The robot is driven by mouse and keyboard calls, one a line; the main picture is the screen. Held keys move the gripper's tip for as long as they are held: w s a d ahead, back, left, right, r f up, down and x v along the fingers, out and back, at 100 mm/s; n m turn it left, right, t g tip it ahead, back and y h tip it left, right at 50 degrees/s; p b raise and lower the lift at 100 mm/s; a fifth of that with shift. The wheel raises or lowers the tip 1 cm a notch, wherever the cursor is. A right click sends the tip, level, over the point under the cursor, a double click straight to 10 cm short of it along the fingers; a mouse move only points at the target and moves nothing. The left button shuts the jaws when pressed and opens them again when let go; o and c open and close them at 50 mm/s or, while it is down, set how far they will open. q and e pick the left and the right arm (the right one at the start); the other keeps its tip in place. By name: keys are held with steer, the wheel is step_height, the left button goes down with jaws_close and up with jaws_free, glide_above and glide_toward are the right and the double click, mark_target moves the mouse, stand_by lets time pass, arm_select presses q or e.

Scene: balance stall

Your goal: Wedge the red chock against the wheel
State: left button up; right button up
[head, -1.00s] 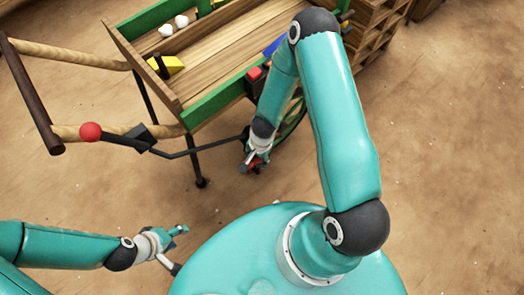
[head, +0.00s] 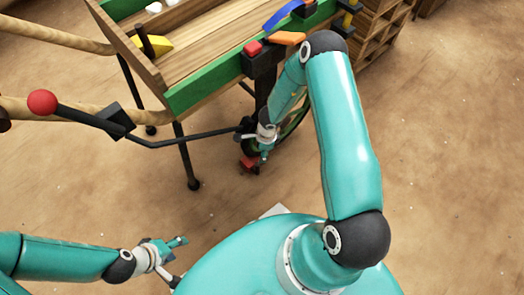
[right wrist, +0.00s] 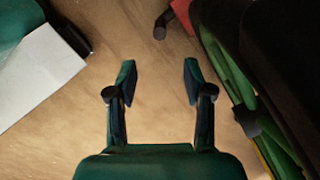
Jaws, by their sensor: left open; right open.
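The red chock (head: 248,165) lies on the floor by the foot of the cart's wheel (head: 294,120), at its left side; I cannot tell whether they touch. In the right wrist view, part of the red chock (right wrist: 183,14) shows at the top edge, left of the wheel's green rim (right wrist: 228,70). My right gripper (head: 265,156) is just right of the chock. In the wrist view its fingers (right wrist: 158,82) are spread with only bare floor between them. My left gripper (head: 180,262) is open and empty at the lower left, far from the chock.
The wooden cart (head: 210,95) stands above, with a leg (head: 187,160) left of the chock. A black lever with a red knob (head: 42,102) reaches across to the wheel. Wooden crates (head: 378,40) stand behind. The floor at right is clear.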

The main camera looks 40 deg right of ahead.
steer(key=f+b, duration=0.3)
steer(key=f, duration=0.2)
steer(key=a+f+b, duration=0.1)
steer(key=f+b, duration=0.2)
steer(key=f, duration=0.3)
steer(key=w+f+b, duration=0.1)
steer(key=f+b, duration=0.2)
steer(key=f, duration=0.2)
steer(key=shift+a+f, duration=0.35)
jaws_close()
